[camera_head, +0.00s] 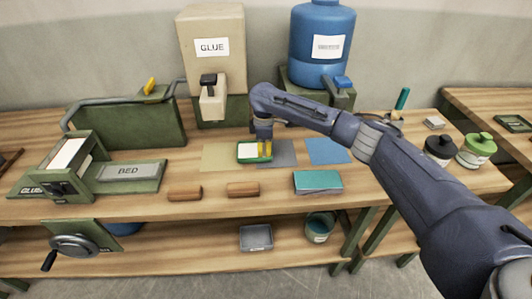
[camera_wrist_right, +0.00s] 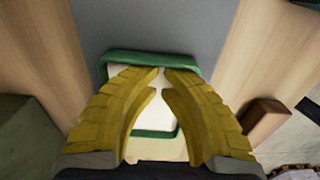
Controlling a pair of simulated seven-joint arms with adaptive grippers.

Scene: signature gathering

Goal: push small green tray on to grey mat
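The small green tray (camera_head: 243,158) has a green rim and a pale inside. In the head view it lies between a pale yellow mat (camera_head: 216,157) and the grey mat (camera_head: 286,156), at the grey mat's left edge. In the right wrist view the tray (camera_wrist_right: 150,57) overlaps the grey mat (camera_wrist_right: 160,25), and pale yellow shows at its near end. My right gripper (camera_head: 264,150) points down at the tray's right part. Its yellow fingertips (camera_wrist_right: 162,70) nearly meet over the tray with nothing seen between them. The fingers hide part of the tray. My left gripper is out of view.
A blue mat (camera_head: 327,151) lies right of the grey mat. Two brown blocks (camera_head: 243,190) (camera_head: 185,193) and a teal box (camera_head: 318,182) lie in front. The glue dispenser (camera_head: 212,60) and blue tank (camera_head: 320,45) stand behind. The green press (camera_head: 128,172) is at left.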

